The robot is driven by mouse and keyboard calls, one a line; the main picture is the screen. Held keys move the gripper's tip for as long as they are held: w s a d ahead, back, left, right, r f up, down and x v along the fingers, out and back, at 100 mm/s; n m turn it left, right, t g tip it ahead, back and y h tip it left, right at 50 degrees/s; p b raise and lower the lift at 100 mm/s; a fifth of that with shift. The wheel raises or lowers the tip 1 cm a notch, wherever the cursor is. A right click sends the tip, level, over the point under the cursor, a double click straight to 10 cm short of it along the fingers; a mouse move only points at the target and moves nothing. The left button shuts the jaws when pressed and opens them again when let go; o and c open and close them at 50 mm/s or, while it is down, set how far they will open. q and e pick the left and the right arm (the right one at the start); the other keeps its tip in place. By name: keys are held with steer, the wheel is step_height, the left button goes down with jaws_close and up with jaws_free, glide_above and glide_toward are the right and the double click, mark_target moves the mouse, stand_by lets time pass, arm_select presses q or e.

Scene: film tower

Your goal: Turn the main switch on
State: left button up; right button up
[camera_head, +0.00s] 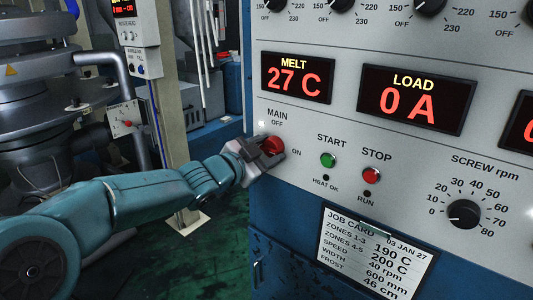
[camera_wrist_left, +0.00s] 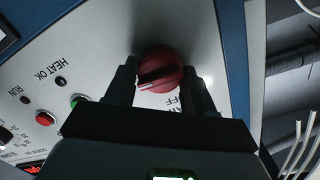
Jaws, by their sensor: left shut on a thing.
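The main switch (camera_head: 272,146) is a round red knob on the pale control panel, below the MAIN and OFF labels and left of the ON label. My left gripper (camera_head: 263,148) is shut on it, coming in from the left. In the left wrist view the red knob (camera_wrist_left: 160,68) sits between the two dark fingers (camera_wrist_left: 162,84), one on each side. A pale line shows on the knob's face; I cannot tell for sure whether it points to OFF or ON. Part of the OFF label is hidden there. My right gripper is not in view.
Right of the switch are a green START button (camera_head: 328,160) and a red STOP button (camera_head: 372,175). Farther right is the screw speed knob (camera_head: 464,213). Above, the MELT display (camera_head: 296,79) reads 27 C and the LOAD display (camera_head: 413,99) 0 A. A job card (camera_head: 375,252) hangs below.

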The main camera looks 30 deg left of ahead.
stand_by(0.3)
arm_select(q)
steer(key=o, duration=1)
steer(key=s+p, duration=0.1)
steer(key=s, duration=0.4)
steer(key=s+a+p, duration=0.1)
steer(key=s, duration=0.5)
steer(key=s+r+p, duration=0.1)
steer(key=s, duration=0.4)
steer(key=shift+s+a+r, duration=0.1)
steer(key=shift+s+a, duration=0.05)
steer(key=shift+r, duration=0.1)
